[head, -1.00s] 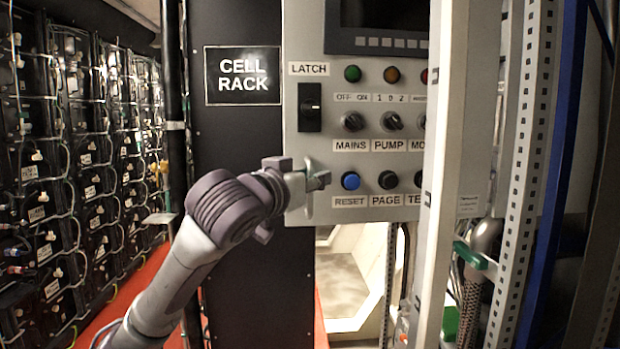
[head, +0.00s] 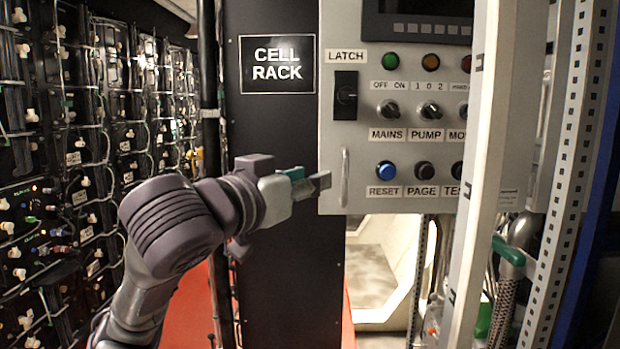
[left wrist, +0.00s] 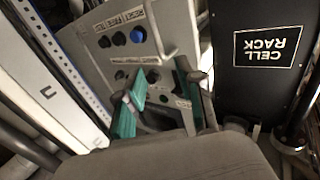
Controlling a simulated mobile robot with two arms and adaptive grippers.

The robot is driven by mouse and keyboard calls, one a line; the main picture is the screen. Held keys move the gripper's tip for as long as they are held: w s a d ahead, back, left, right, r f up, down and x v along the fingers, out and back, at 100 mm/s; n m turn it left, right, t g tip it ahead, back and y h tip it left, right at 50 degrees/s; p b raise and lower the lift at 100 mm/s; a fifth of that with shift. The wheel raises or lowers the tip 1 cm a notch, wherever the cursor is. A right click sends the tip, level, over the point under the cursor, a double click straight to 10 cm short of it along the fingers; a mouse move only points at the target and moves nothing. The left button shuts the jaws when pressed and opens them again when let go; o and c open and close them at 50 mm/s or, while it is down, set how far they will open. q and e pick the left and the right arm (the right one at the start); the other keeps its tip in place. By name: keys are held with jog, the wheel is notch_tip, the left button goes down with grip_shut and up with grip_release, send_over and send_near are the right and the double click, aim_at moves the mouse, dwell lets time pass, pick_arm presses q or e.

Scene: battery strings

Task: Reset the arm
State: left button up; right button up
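My left gripper (head: 312,182) points right at the lower left edge of the grey control panel (head: 333,135). Its tips are just left of the panel's upright metal handle (head: 345,178) and seem clear of it. In the left wrist view, the fingers of the left gripper (left wrist: 160,98) with green pads stand apart, with nothing held between them. The blue RESET button (head: 386,170) is right of the handle; it also shows in the left wrist view (left wrist: 137,35). My right gripper is in neither view.
The black CELL RACK cabinet (head: 278,130) stands behind my gripper. Racks of wired battery cells (head: 85,170) line the left side. A pale upright post (head: 480,170) stands in front of the panel's right part. A LATCH switch (head: 345,95) and several knobs are on the panel.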

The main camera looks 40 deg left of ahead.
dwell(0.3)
